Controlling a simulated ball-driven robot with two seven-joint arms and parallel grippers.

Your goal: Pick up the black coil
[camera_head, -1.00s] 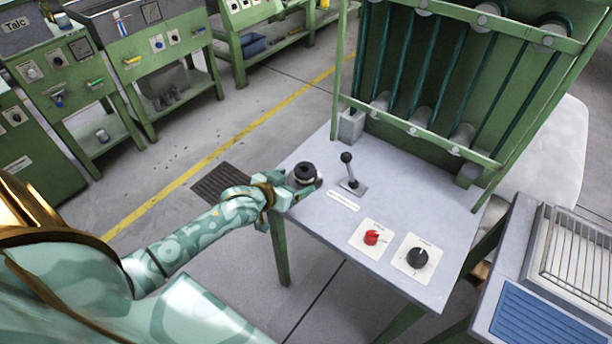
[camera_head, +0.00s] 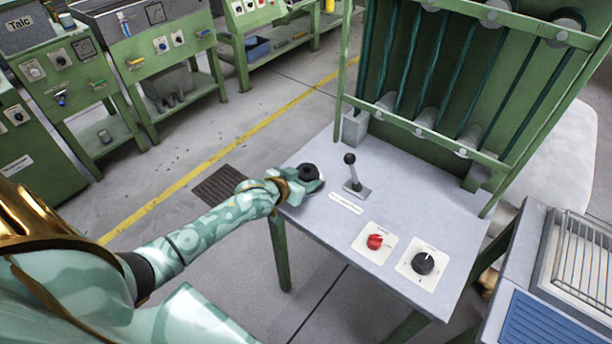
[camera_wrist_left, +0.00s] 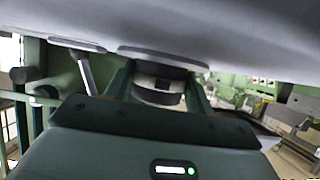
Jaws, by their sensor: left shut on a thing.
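The black coil (camera_head: 309,172) is at the left edge of the grey table top, near the black lever. My left gripper (camera_head: 308,180) reaches in from the left and is shut on the coil. In the left wrist view the coil (camera_wrist_left: 160,84) sits between the two green fingers, just by the grey table surface; I cannot tell whether it touches the surface. My right gripper is not in view.
A black-knobbed lever (camera_head: 352,175) stands on the table top (camera_head: 335,230) just right of the coil. A red knob (camera_head: 375,242) and a black dial (camera_head: 422,263) are nearer the front. A green frame with tubes (camera_head: 450,140) rises behind.

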